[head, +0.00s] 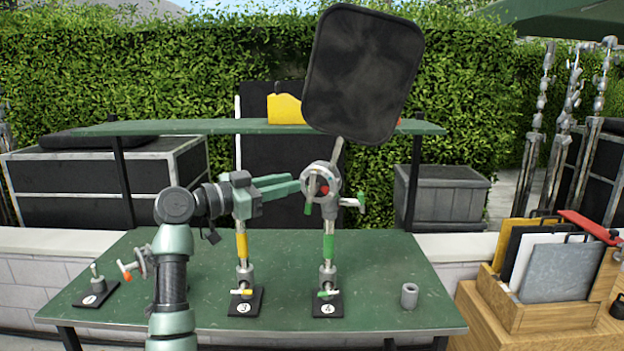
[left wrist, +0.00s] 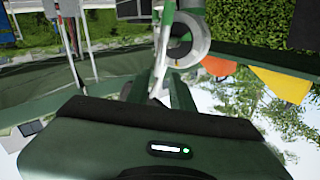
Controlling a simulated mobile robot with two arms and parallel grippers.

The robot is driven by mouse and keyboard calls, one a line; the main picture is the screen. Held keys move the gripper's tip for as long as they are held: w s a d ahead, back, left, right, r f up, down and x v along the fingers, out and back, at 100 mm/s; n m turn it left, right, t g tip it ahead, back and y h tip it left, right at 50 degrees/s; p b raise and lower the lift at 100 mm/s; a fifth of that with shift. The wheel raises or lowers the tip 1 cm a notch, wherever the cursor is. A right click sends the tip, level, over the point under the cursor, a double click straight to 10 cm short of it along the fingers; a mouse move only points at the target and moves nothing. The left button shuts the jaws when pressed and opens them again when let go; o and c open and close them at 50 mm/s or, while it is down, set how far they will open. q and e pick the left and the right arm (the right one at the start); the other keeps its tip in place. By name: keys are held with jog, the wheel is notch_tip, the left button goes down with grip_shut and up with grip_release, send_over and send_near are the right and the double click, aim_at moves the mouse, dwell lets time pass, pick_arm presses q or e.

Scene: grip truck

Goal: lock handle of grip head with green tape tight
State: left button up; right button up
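The grip head (head: 322,182) sits on top of stand 4, whose post carries green tape (head: 328,247). It clamps the rod of a large black panel (head: 362,75). A silver handle (head: 310,190) with a green end hangs on the head's left side; another green-ended handle (head: 361,202) is at the right. My left gripper (head: 300,184) reaches in from the left, its fingertips at the silver handle. In the left wrist view the head (left wrist: 186,40) is beyond the fingers and the handle (left wrist: 158,75) lies near them; I cannot tell whether they squeeze it. My right gripper is not in view.
Stand 3 with yellow tape (head: 242,246) stands close behind my left wrist. A small stand with an orange-ended handle (head: 127,276) is at the left. A grey cylinder (head: 409,295) stands on the green table (head: 385,260). A shelf (head: 200,127) runs behind. The table's right part is mostly clear.

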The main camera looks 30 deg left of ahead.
aim_at(313, 195)
pick_arm(q)
jog(key=p+x, duration=0.2)
jog(key=x, duration=0.5)
jog(key=shift+w+d+f+p, duration=0.1)
jog(key=shift+w+f+p, duration=0.05)
jog(key=shift+p, duration=0.2)
grip_shut()
